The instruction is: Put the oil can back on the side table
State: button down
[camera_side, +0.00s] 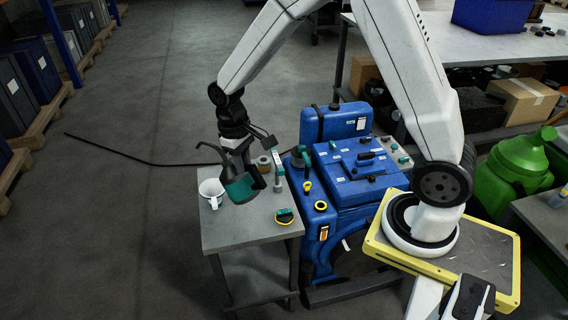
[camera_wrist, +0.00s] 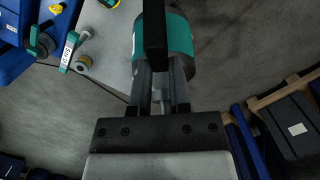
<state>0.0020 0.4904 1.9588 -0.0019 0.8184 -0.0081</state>
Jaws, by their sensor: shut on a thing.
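The oil can (camera_side: 239,189) has a dark body with a teal band and a thin spout reaching up to the left. My gripper (camera_side: 255,172) is shut on it, and the can looks tilted in the side view. In the wrist view the can (camera_wrist: 180,42) is at the top, partly hidden by my gripper's fingers (camera_wrist: 160,80). The side table (camera_side: 242,236) has a grey top, and the can appears over its left part. I cannot tell clearly whether the can's base touches the top. The table also shows in the wrist view (camera_wrist: 110,28).
A white mug (camera_side: 211,190) stands at the table's left edge, close beside the can. A small tin (camera_side: 264,164) and a teal-ended tool (camera_side: 279,168) are behind. The blue engine (camera_side: 345,170) adjoins on the right. The table's front is bare.

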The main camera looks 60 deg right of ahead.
jog(key=w+d+f+n+t+y, duration=0.1)
jog(key=w+d+f+n+t, duration=0.1)
jog(key=w+d+f+n, duration=0.2)
jog(key=w+d+f+n+t+y, duration=0.2)
jog(key=w+d+f+n, duration=0.3)
jog(key=d+f, duration=0.5)
jog(key=w+d, duration=0.2)
jog(key=d, duration=0.5)
jog(key=shift+w+f+t, duration=0.2)
jog(key=shift+f+t, duration=0.05)
jog(key=shift+t, duration=0.15)
jog(key=shift+f, duration=0.15)
notch_tip(320, 180, down, 7)
jog(key=shift+f, duration=0.15)
dwell(0.5)
jog(key=shift+f, duration=1.2)
dwell(0.4)
jog(key=shift+c, duration=2.4)
grip_release()
jog(key=shift+f, duration=0.1)
